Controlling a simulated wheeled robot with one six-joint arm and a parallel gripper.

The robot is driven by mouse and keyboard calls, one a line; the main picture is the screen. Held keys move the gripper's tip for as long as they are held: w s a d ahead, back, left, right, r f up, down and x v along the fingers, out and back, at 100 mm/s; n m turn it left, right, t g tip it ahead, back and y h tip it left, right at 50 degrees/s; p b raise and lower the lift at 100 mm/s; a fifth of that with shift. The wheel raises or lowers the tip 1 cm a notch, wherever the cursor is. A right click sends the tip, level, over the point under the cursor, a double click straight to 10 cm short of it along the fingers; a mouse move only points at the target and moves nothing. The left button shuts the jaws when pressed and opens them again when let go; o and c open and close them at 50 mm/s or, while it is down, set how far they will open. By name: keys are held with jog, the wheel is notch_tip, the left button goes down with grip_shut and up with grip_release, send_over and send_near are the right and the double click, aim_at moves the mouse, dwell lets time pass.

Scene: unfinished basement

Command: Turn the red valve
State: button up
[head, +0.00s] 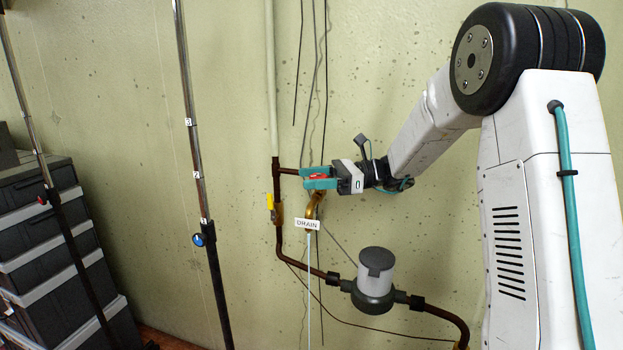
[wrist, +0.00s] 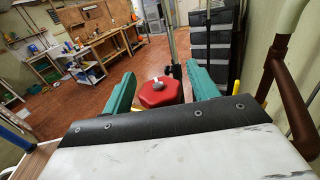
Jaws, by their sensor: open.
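The red valve (wrist: 160,93) is a red, many-sided handle with a grey centre, seen between the fingers in the wrist view. In the head view only a bit of its red (head: 318,175) shows between the teal fingers. My gripper (head: 318,178) reaches in from the right, with its two teal fingers on either side of the handle. In the wrist view my gripper (wrist: 162,88) is open, with a gap visible between each finger and the handle. The brass spout with a white DRAIN tag (head: 307,224) hangs below the valve.
A brown pipe (head: 279,235) with a yellow lever (head: 270,201) runs close on the left. A grey-capped meter (head: 376,270) sits lower on the pipe. Black stands (head: 205,215) and stacked dark drawers (head: 60,230) are at left. Workbenches (wrist: 95,55) stand far off in the wrist view.

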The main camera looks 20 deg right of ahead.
jog(key=s+d, duration=0.1)
jog(key=d, duration=0.6)
jog(key=shift+d, duration=0.1)
